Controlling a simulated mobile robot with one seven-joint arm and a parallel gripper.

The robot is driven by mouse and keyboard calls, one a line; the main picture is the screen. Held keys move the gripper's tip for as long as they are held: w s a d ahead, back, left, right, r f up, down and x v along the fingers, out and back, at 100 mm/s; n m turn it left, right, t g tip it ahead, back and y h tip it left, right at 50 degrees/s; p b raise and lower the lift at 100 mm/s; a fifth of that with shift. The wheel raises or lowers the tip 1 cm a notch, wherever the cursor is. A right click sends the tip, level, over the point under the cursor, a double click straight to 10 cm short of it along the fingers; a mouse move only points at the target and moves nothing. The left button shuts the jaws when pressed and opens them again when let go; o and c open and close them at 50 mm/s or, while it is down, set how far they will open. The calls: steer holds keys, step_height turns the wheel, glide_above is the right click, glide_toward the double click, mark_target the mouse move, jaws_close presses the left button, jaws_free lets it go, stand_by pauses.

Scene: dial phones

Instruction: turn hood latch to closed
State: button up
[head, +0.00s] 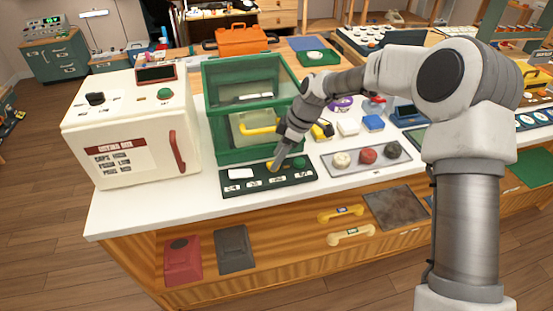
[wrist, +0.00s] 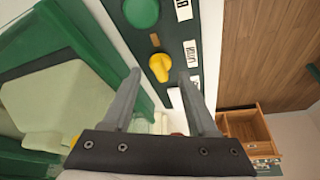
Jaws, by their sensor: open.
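A dark green control panel (head: 262,190) lies on the white counter in front of a green-framed glass hood (head: 252,80). A small yellow knob (wrist: 160,67), apparently the hood latch, sits on the panel. A white label lies beside it, too small to read surely. My gripper (wrist: 160,73) is open and empty, its two fingertips on either side of the yellow knob, with gaps visible. I cannot tell whether they reach down to its height. In the head view my gripper (head: 276,160) points down at the panel and mostly hides the knob.
A green round knob (wrist: 142,12) sits near the yellow one on the panel. A white box with a red handle (head: 178,150) stands left of the hood. A tray (head: 345,170) with several round lumps lies to the right.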

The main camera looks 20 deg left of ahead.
steer(key=shift+a+f, duration=0.25)
steer(key=shift+f, duration=0.3)
jaws_close()
